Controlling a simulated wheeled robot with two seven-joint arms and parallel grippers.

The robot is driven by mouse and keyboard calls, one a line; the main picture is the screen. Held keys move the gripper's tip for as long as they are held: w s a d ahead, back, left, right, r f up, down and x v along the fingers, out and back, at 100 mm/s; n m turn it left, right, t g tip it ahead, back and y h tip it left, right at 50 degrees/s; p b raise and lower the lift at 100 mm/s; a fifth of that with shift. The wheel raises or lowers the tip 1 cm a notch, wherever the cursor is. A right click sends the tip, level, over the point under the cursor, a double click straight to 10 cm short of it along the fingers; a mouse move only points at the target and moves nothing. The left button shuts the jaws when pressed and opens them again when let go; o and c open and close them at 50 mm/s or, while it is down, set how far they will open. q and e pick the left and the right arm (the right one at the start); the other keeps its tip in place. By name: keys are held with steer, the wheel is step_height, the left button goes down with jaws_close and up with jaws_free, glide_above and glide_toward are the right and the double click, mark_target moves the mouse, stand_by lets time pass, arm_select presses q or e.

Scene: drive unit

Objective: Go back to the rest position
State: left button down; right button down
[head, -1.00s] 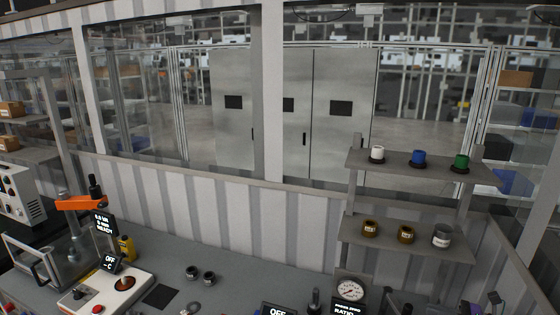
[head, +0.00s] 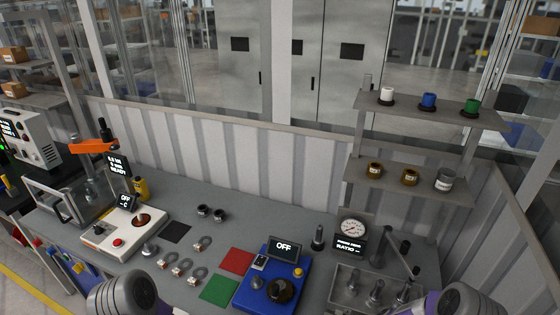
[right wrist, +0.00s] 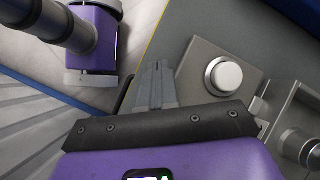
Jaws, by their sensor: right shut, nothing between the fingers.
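My right gripper (right wrist: 158,84) shows in the right wrist view with its two grey fingers together and nothing between them. It points beside a grey block with a round metal knob (right wrist: 224,77), apart from it as far as I can tell. In the head view only grey and purple links of my arms show at the bottom edge, left and right. Neither gripper's fingers are seen there, and my left gripper is out of view.
The grey bench (head: 262,222) holds a blue unit (head: 249,293), a red mat (head: 237,261), a green mat (head: 220,289), a white control box (head: 107,241), a dial gauge (head: 353,228) and a metal fixture (head: 346,302). A two-level shelf (head: 425,110) with small cups stands at the right.

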steer(key=s+a+f+n+h+b, duration=0.1)
steer(key=s+a+n, duration=0.4)
steer(key=s+n, duration=0.15)
steer(key=s+a+f+n+h, duration=0.1)
steer(key=s+a+n+h, duration=0.1)
steer(key=s+a+n, duration=0.35)
step_height(320, 180, down, 16)
steer(key=s+d+b, duration=0.1)
steer(key=s+b, duration=0.1)
steer(key=b, duration=1.5)
steer(key=shift+s+d+f, duration=0.2)
steer(key=shift+s+d, duration=0.05)
steer(key=shift+s, duration=0.05)
